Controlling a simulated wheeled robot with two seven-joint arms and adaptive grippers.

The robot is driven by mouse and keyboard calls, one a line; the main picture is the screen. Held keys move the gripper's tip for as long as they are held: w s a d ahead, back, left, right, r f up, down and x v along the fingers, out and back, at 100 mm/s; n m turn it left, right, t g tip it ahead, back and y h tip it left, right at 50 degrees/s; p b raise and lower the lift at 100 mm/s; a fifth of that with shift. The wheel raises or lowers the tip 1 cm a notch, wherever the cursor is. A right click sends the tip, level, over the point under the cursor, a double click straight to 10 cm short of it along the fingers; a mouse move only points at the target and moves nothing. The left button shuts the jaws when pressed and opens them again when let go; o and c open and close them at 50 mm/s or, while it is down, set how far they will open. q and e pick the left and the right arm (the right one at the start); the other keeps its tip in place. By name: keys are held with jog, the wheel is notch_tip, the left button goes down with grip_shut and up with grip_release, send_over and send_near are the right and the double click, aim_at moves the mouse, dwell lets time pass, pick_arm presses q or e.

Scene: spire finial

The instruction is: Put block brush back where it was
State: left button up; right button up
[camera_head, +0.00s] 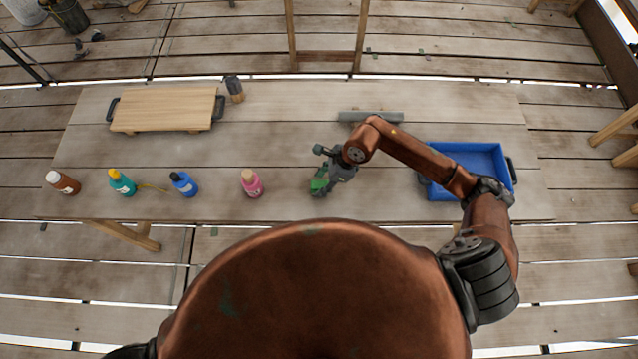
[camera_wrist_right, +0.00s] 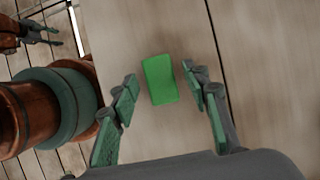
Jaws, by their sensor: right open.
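My right gripper (camera_head: 322,170) is open over the table's front middle. In the right wrist view, its spread fingers (camera_wrist_right: 158,90) stand either side of a green block (camera_wrist_right: 160,80), with a gap on both sides. In the head view the gripper partly hides this green block (camera_head: 319,185). A brush-like piece (camera_head: 235,89) with a dark grey part and a wooden part is at the back, right of the wooden board. I cannot tell for sure which piece is the block brush. Part of my left arm seems to show at the wrist view's upper left, its jaws unclear.
The wooden board (camera_head: 165,107) with dark handles lies at the back left. A brown bottle (camera_head: 63,183), teal bottle (camera_head: 121,183), blue bottle (camera_head: 184,185) and pink bottle (camera_head: 251,184) line the front. A grey bar (camera_head: 385,116) lies behind my arm; a blue tray (camera_head: 470,194) is right.

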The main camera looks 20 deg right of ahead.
jog(key=v, duration=1)
jog(key=shift+r+b, duration=0.15)
jog(key=shift+b, duration=0.15)
